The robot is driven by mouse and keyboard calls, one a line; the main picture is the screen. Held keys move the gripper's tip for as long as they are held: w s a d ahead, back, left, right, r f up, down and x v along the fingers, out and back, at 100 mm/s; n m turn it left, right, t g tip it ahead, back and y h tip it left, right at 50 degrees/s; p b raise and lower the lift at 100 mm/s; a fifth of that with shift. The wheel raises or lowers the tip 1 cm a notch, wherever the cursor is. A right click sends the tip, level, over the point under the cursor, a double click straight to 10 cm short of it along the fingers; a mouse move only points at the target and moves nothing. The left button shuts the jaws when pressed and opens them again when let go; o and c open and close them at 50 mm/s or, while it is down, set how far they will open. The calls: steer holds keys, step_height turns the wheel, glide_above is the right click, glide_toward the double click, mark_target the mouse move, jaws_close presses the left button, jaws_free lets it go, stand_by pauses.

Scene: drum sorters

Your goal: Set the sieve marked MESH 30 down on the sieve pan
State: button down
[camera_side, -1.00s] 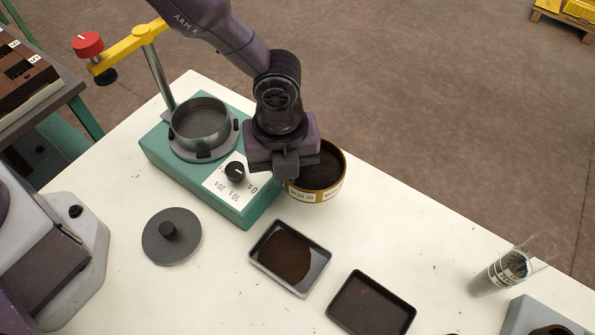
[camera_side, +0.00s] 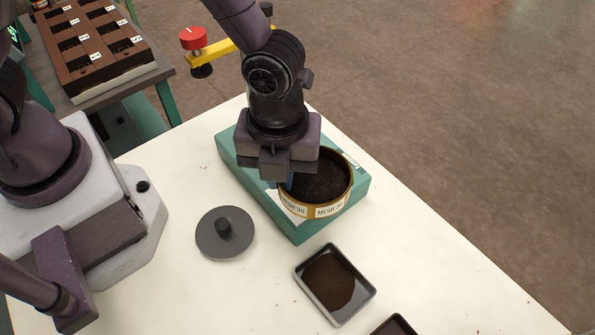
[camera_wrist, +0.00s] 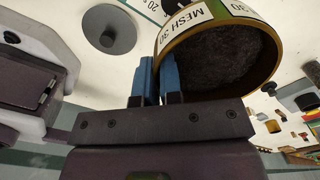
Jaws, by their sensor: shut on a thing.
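The brass-rimmed sieve marked MESH 30 (camera_side: 315,211) is in my gripper (camera_side: 287,184), with dark grainy material inside. In the side view it hangs over the right part of the teal shaker base (camera_side: 300,228). In the wrist view the blue fingers (camera_wrist: 155,78) are shut on the near wall of the sieve (camera_wrist: 187,22), beside its label. The sieve looks roughly level in the side view. The sieve pan is hidden behind my arm and the sieve, so the gap between them cannot be told.
A round grey lid with a knob (camera_side: 225,237) lies left of the shaker base; it also shows in the wrist view (camera_wrist: 109,28). A tray of brown material (camera_side: 335,284) lies in front. A yellow clamp arm with a red knob (camera_side: 194,38) stands behind.

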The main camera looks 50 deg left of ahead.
steer(key=w+a+r+n, duration=0.2)
steer(key=w+a+n, duration=0.1)
steer(key=n, duration=0.9)
steer(key=w+a+r+n, duration=0.3)
steer(key=a+n, duration=0.1)
steer(key=n, duration=0.8)
steer(key=shift+w+a+r, duration=0.25)
steer(key=shift+w+a, duration=0.05)
steer(key=shift+w, duration=0.1)
steer(key=shift+f, duration=2.9)
steer(key=shift+f, duration=1.1)
steer(key=c, duration=1.2)
jaws_free()
